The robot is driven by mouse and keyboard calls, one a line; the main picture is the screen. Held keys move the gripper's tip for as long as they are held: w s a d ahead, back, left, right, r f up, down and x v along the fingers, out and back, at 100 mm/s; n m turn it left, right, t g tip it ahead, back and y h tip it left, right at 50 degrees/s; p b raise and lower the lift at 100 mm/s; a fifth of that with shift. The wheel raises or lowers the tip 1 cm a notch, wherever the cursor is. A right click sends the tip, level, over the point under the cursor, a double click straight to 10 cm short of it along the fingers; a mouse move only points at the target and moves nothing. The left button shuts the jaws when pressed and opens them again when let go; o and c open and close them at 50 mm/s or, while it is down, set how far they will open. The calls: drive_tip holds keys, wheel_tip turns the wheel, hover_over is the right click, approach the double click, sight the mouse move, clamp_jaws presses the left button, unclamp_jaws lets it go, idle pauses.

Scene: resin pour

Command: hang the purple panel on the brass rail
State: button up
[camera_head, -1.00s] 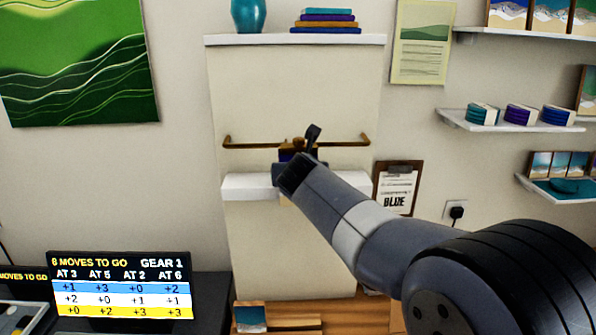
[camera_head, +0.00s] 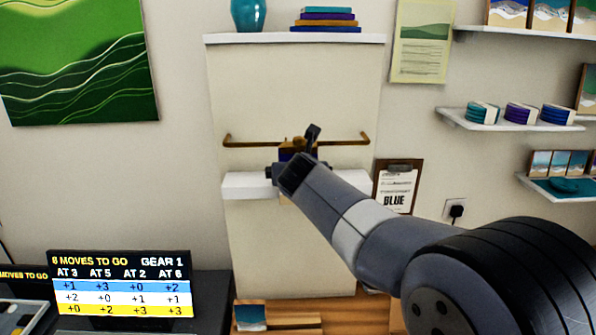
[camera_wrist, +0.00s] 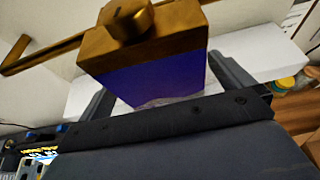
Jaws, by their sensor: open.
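The purple panel (camera_wrist: 155,82) has a brass-coloured top block with a round knob. In the wrist view it is between the two fingers of my gripper (camera_wrist: 168,92), which stand apart, one on each side. In the head view only a small part of the panel (camera_head: 285,154) shows behind my gripper (camera_head: 288,172). The brass rail (camera_head: 345,142) runs across the pale wall panel, and its left part shows in the wrist view (camera_wrist: 45,55). The panel's top is at the rail's middle. Whether it is hooked over the rail is hidden.
A white ledge (camera_head: 245,187) juts out just below the rail, behind my gripper. A clipboard (camera_head: 396,187) hangs to the right, beside a wall socket (camera_head: 456,210). A shelf (camera_head: 370,38) with a teal vase and books is above. A lit display (camera_head: 120,285) stands lower left.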

drive_tip(key=shift+s, duration=0.15)
drive_tip(key=b+v, duration=0.1)
drive_tip(key=v, duration=0.9)
drive_tip(key=shift+s, duration=0.3)
drive_tip(key=shift+w+r, duration=0.1)
drive_tip(key=shift+w, duration=0.1)
drive_tip(key=p+x, duration=0.1)
drive_tip(key=x, duration=0.9)
drive_tip(key=shift+w, duration=0.3)
drive_tip(key=shift+s, duration=0.1)
